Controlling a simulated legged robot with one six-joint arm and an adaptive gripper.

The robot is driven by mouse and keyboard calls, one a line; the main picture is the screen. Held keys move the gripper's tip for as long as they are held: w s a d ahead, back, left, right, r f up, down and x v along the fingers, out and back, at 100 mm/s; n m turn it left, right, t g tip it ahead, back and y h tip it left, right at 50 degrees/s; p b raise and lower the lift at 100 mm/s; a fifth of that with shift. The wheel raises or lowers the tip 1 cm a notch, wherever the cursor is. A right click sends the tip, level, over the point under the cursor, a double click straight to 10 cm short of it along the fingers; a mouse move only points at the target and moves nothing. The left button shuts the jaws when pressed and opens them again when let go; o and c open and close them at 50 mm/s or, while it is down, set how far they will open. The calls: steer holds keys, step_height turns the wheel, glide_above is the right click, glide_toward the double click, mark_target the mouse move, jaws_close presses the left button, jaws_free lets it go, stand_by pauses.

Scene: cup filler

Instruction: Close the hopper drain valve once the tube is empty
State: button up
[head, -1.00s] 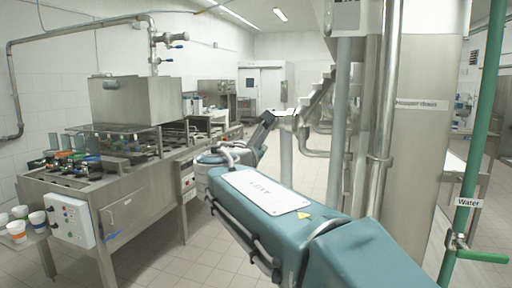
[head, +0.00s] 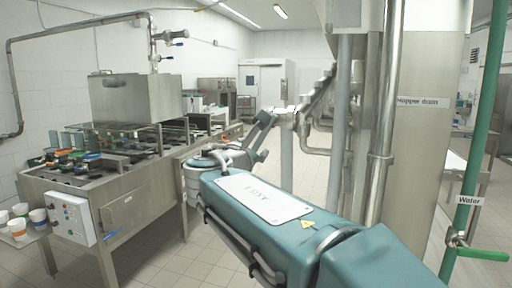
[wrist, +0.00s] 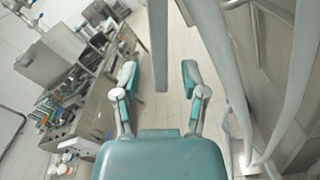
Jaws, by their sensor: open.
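A steel column (head: 425,160) at the right of the head view carries a "Hopper drain" label (head: 417,102). I cannot pick out the drain valve's handle, and I cannot see inside the tube. My gripper (wrist: 158,78) is open in the wrist view, with its two fingers apart. A grey pipe (wrist: 158,45) shows between and beyond the fingers; I cannot tell its distance. In the head view my gripper (head: 268,135) is partly hidden by my teal arm and is left of the bent steel pipework (head: 318,140).
A green pipe labelled "Water" (head: 468,201) with a green lever (head: 483,255) stands at the far right. The steel filling machine (head: 125,215) stands at the left, with cups (head: 38,217) on its side shelf.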

steer(key=v, duration=0.9)
steer(key=shift+s+a, duration=0.15)
steer(key=s+d+f+m+g, duration=0.4)
steer(key=d+f+m, duration=0.1)
steer(key=d+f, duration=0.25)
steer(key=s+d+f+m+g, duration=0.3)
steer(key=d+f+m, duration=0.3)
steer(key=d, duration=0.2)
steer(key=s+d+f+m+g+y, duration=0.2)
steer(key=s+f+m+g+y, duration=0.2)
steer(key=s+f+m, duration=1.1)
steer(key=shift+d+y, duration=0.35)
steer(key=shift+y, duration=0.75)
